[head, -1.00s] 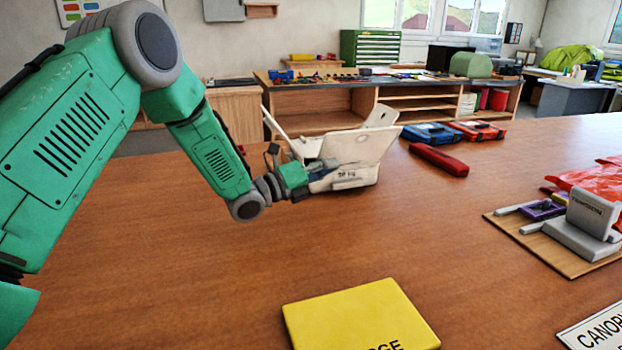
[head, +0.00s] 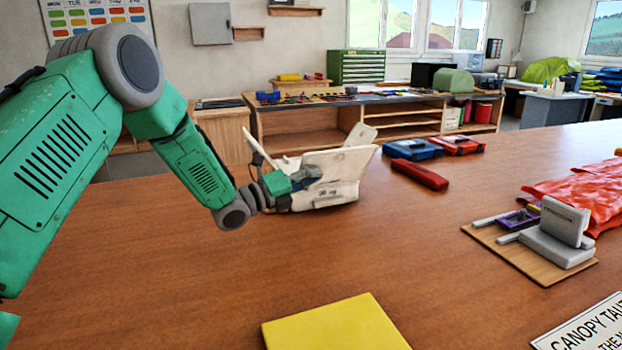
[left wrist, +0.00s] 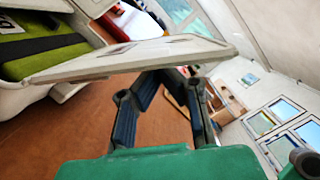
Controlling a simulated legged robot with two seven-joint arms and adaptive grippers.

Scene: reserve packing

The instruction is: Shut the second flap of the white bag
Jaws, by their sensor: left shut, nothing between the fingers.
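The white bag (head: 345,165) stands on the brown table, its top open, with one panel raised at the back right and a thin flap sticking up at its left. My left gripper (head: 307,177) is at the bag's front left side, shut and empty. In the left wrist view a pale flap (left wrist: 150,58) stretches across above the fingers, and green contents (left wrist: 42,50) show inside the bag at left. The fingertips are close under this flap and partly hidden by it; I cannot tell whether they touch. My right gripper is not in view.
A red case (head: 419,176), a blue case (head: 412,149) and an orange-red case (head: 458,145) lie right of the bag. A yellow board (head: 335,325) lies at the front. A wooden board with grey parts (head: 550,235) and red cloth (head: 580,195) are at right. The middle table is clear.

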